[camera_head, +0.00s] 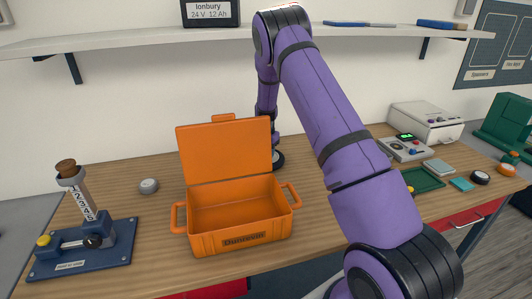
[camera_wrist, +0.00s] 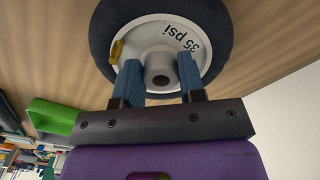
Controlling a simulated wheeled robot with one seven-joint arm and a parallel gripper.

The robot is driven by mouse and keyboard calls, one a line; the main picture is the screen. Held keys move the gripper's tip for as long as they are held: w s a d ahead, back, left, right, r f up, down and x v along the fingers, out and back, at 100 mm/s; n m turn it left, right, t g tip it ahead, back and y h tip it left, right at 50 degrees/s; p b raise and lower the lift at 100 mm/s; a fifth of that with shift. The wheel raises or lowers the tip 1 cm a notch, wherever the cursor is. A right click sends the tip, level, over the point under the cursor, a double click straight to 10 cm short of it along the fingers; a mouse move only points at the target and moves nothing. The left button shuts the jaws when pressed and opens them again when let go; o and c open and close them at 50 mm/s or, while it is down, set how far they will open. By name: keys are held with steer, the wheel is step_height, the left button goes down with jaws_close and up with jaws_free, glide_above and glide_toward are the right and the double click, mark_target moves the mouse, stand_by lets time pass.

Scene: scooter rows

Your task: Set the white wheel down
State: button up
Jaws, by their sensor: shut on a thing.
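The white wheel (camera_wrist: 150,34) has a pale rim marked "35 psi", a dark tyre and a small yellow valve piece. My gripper (camera_wrist: 159,64) is shut on its grey hub, with a blue finger on each side. In the head view, part of the wheel's dark tyre (camera_head: 279,159) shows just right of the orange case, at the back of the bench. The case and my arm hide much of the wheel and gripper there. I cannot tell whether the wheel touches the wood.
An open orange case (camera_head: 240,245) stands in front. A blue fixture (camera_head: 85,260) and a grey round knob (camera_head: 148,186) are on the left of the wooden bench (camera_head: 145,230). A green tray (camera_head: 422,181) and instruments (camera_head: 404,150) are on the right. A shelf (camera_head: 130,38) hangs above.

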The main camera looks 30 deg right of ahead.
steer(key=o, duration=1.1)
step_height(320, 180, up, 12)
